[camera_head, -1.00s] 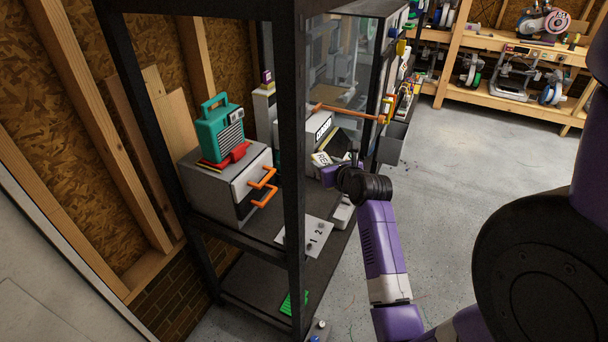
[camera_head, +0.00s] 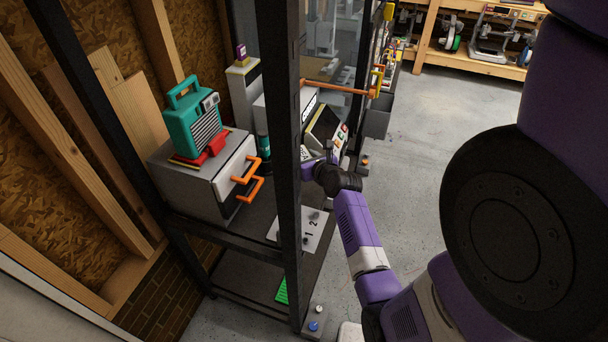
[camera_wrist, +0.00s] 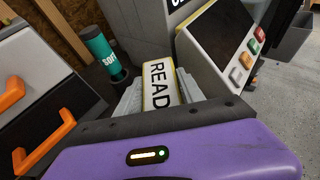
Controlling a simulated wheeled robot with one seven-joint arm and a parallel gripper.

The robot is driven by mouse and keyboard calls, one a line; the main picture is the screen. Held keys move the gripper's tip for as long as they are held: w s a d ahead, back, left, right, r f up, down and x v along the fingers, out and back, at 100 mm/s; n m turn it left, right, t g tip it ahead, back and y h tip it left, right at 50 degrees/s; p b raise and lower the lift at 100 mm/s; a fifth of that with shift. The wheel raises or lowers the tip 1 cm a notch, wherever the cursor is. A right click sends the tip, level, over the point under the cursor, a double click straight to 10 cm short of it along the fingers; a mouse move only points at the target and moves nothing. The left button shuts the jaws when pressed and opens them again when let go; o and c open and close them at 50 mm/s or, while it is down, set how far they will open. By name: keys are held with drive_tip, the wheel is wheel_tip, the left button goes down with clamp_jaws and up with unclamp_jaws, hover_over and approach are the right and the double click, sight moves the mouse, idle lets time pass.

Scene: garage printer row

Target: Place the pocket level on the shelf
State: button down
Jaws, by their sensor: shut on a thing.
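My gripper (camera_head: 311,167) is beside the rack, behind its near black post, close to the machine with a sloped dark screen. In the wrist view, its two grey fingers close on a white, yellow-edged block (camera_wrist: 160,82) lettered "READ". I cannot tell if this block is the pocket level; nothing else in view is clearly a level. The dark metal shelf (camera_head: 258,213) has a white plate (camera_head: 316,226) marked 1 and 2. A lower shelf (camera_head: 244,273) carries a green ridged piece (camera_head: 282,290).
A grey drawer unit (camera_head: 190,185) with orange handles (camera_head: 249,180) carries a teal radio-like box (camera_head: 194,125). The screened machine (camera_head: 325,124) and a teal cylinder (camera_wrist: 103,47) stand near my gripper. A black post (camera_head: 287,150) rises in front. Open floor lies to the right.

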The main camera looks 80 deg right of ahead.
drive_tip(key=shift+f+b, duration=0.95)
drive_tip(key=shift+f, duration=2.5)
drive_tip(key=shift+f, duration=0.2)
drive_tip(key=c, duration=0.7)
unclamp_jaws()
drive_tip(key=shift+r, duration=0.25)
drive_tip(key=p+v, duration=0.1)
drive_tip(key=v, duration=1.1)
drive_tip(key=shift+f, duration=0.15)
